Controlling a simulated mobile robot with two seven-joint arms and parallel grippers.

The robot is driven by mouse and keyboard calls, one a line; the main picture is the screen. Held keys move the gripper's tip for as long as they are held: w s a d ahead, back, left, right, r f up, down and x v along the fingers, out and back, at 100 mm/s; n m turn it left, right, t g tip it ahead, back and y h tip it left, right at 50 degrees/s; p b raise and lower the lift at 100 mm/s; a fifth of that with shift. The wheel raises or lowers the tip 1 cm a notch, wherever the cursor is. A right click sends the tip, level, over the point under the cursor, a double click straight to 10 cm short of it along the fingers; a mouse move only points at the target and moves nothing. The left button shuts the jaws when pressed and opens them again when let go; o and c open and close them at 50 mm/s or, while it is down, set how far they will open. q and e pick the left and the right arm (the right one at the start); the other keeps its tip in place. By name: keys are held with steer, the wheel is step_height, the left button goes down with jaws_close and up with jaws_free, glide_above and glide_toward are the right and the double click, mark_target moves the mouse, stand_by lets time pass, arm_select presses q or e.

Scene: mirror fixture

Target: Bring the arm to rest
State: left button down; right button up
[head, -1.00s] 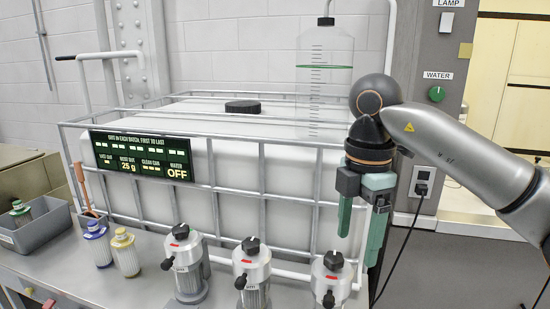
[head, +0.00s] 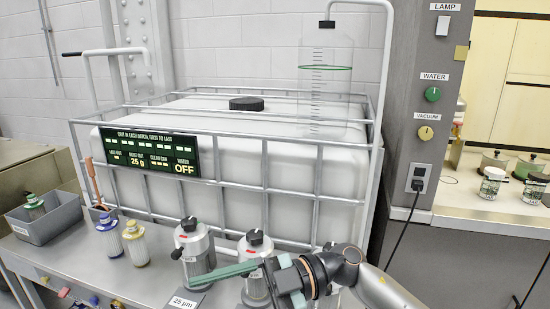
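My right arm comes in from the lower right, and its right gripper (head: 222,273) is low in front of the canister row. A long green finger points left across the fronts of two canisters, the left one (head: 194,250) and the middle one (head: 257,250). The second finger is not clearly visible, so I cannot tell how far apart they are. I see nothing held. A third canister behind the arm is mostly hidden. My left gripper is not in view.
A caged white tank (head: 235,150) with a sign reading water OFF (head: 143,155) stands behind the bench (head: 45,250). Yellow-topped (head: 135,242) and blue-topped (head: 109,235) cartridges stand left of the canisters. A grey bin (head: 45,222) is further left. Water (head: 432,94) and vacuum (head: 425,133) knobs are at right.

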steer(key=w+d+m+t+y+p, duration=0.1)
steer(key=w+d+m+t+y, duration=0.4)
steer(key=m+t, duration=0.8)
steer(key=w+d+f+m+t+h+p, duration=0.1)
steer(key=d+f+m+t+h, duration=0.45)
steer(key=f, duration=0.25)
steer(key=w+d+f+m+t+h+p, duration=0.1)
steer(key=w+d+f+m+t+h, duration=0.1)
steer(key=d+f+m+t+h, duration=0.35)
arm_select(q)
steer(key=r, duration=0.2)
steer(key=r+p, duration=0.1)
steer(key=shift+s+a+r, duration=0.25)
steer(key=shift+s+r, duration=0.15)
arm_select(e)
steer(key=s+d+f+m+g+h, duration=0.1)
steer(key=s+d+f+g+h, duration=0.3)
steer(key=s+f, duration=0.5)
steer(key=s+d+f+m+g+h, duration=0.1)
steer(key=s+d+f+g+h, duration=0.3)
steer(key=s+f, duration=0.5)
step_height(320, 180, down, 4)
steer(key=shift+d+f+m, duration=0.25)
steer(key=shift+d+m, duration=0.15)
steer(key=shift+d, duration=0.05)
